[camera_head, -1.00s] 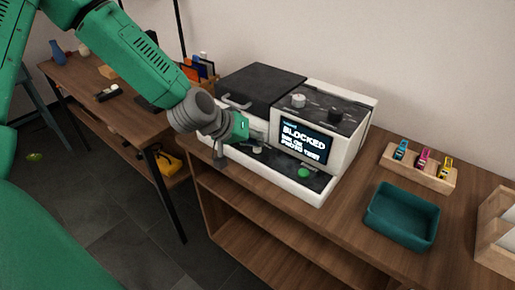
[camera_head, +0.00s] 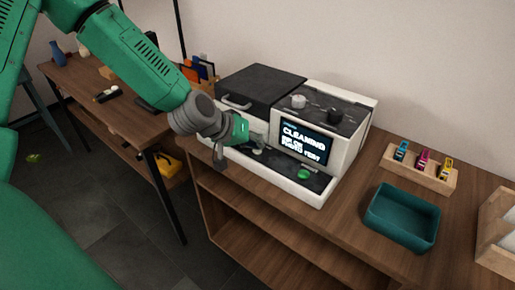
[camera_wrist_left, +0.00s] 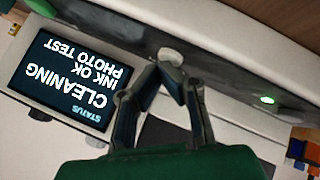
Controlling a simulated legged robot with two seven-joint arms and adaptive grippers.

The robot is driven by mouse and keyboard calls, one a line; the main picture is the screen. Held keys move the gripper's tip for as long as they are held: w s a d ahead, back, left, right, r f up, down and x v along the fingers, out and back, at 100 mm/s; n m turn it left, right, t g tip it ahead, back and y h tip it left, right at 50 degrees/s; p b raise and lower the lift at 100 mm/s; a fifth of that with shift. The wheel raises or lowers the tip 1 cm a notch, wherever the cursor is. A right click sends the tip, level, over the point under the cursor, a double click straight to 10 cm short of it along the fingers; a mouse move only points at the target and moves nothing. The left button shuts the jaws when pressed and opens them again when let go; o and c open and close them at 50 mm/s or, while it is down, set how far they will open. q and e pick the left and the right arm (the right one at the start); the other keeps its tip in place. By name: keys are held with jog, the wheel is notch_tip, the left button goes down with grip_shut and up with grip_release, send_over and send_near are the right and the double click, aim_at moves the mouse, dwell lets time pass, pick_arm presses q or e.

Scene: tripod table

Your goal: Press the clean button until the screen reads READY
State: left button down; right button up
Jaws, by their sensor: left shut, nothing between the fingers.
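The printer (camera_head: 342,150) stands on a wooden cabinet. Its screen (camera_head: 303,143) reads CLEANING, with INK OK and PHOTO TEST below; the text appears upside down in the wrist view (camera_wrist_left: 62,80). A pale round button (camera_head: 257,151) sits on the front ledge and also shows in the wrist view (camera_wrist_left: 171,55). My left gripper (camera_head: 262,144) is shut and empty, its fingertips at the pale button in the wrist view (camera_wrist_left: 171,72); I cannot tell whether they touch it. A green button (camera_head: 303,174) is further right on the ledge. My right gripper is out of view.
A teal tray (camera_head: 372,222) and a wooden holder with several coloured items (camera_head: 418,174) stand right of the printer. Two knobs (camera_head: 298,101) sit on the printer's top. Bare cabinet top lies in front of the tray.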

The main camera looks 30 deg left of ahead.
pick_arm(q)
jog(key=shift+r+p, duration=0.6)
jog(key=shift+r, duration=0.15)
notch_tip(320, 180, up, 5)
jog(key=p, duration=0.4)
jog(key=shift+r+p, duration=0.1)
jog(key=shift+p, duration=0.3)
